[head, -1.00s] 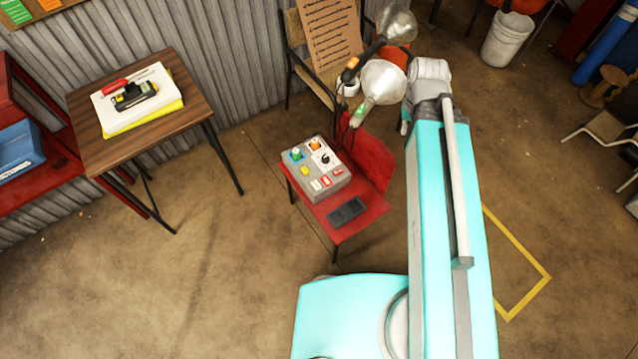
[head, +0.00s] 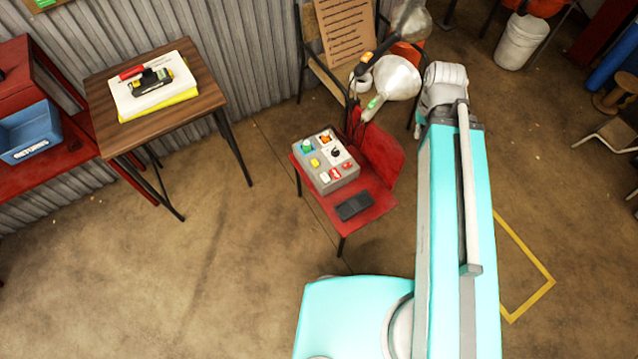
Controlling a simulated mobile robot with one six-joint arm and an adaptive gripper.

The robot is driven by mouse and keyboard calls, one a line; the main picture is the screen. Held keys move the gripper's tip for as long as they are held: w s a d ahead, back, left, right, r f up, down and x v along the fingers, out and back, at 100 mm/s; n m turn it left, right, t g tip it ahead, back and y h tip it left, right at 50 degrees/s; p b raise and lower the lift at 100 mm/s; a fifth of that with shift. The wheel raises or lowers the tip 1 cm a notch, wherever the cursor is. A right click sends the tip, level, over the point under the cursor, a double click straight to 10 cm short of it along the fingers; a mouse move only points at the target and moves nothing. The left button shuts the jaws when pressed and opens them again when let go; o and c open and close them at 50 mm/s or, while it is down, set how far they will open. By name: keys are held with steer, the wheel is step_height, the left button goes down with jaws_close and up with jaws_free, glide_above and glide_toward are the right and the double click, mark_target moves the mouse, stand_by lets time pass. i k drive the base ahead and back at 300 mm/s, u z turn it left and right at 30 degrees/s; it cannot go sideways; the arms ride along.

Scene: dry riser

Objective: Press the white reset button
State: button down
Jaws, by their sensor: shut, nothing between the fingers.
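A grey control box (head: 343,182) with several coloured buttons and a black knob sits on the seat of a red chair (head: 365,208). A small white button (head: 325,177) is on the box's near side, beside a small red one. Labels on the box are too small to read. My gripper does not show in the head view. My teal arm reaches up the right side of the picture and ends in a grey joint, to the right of the chair and apart from the box.
A black flat object (head: 353,206) lies on the seat in front of the box. Clamp lamps (head: 397,78) hang over the chair's back, close to my arm. A wooden table (head: 205,102) stands left. A white bucket (head: 520,42) is at the back right. Floor left of the chair is clear.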

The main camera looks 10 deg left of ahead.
mark_target(325, 177)
steer(key=k, duration=1.55)
steer(key=u, duration=1.25)
steer(key=i, duration=1)
steer(key=z, duration=0.05)
